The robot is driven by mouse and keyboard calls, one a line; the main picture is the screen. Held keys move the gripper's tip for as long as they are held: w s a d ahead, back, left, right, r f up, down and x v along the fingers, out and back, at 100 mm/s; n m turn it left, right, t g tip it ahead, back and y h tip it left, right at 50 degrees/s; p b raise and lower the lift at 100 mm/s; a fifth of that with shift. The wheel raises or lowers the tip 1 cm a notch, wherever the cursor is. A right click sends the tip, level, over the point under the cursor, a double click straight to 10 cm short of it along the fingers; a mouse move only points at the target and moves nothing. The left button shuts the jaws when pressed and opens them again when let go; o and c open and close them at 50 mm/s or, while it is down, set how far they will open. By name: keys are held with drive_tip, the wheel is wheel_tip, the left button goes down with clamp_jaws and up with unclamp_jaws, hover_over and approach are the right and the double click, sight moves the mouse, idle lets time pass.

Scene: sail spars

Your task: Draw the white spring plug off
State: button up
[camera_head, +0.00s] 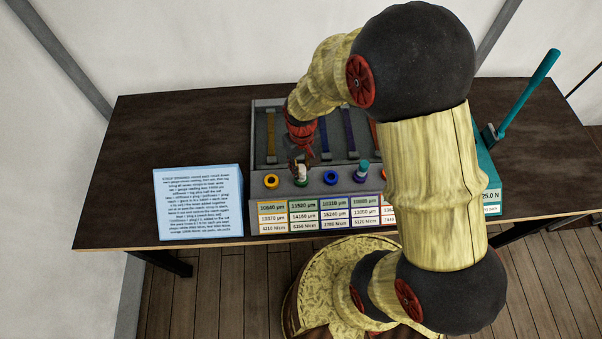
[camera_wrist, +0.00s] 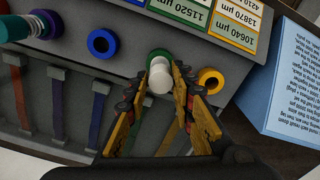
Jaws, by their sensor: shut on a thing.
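The white spring plug (camera_wrist: 159,77) is between the fingers of my gripper (camera_wrist: 158,82) in the wrist view. My gripper is shut on it. The plug stands in front of the green ring (camera_wrist: 157,54) on the grey housing and covers part of its opening. I cannot tell how deep the plug sits in it. In the head view, my gripper (camera_head: 300,165) is at the front of the housing, just above the green ring (camera_head: 301,182). The plug is a small pale spot there, mostly hidden by the fingers.
A yellow ring (camera_head: 271,181) and a blue ring (camera_head: 331,177) flank the green one. A teal-and-white plug (camera_head: 362,172) stands further right. The grey housing (camera_head: 258,150) has coloured bars and labels. A blue text block (camera_head: 199,203) is left; a teal lever (camera_head: 526,92) is right.

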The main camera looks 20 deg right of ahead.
drive_tip(key=shift+r, duration=0.3)
clamp_jaws()
drive_tip(key=shift+r+p, duration=2.2)
drive_tip(key=shift+r, duration=0.65)
drive_tip(key=shift+f, duration=0.1)
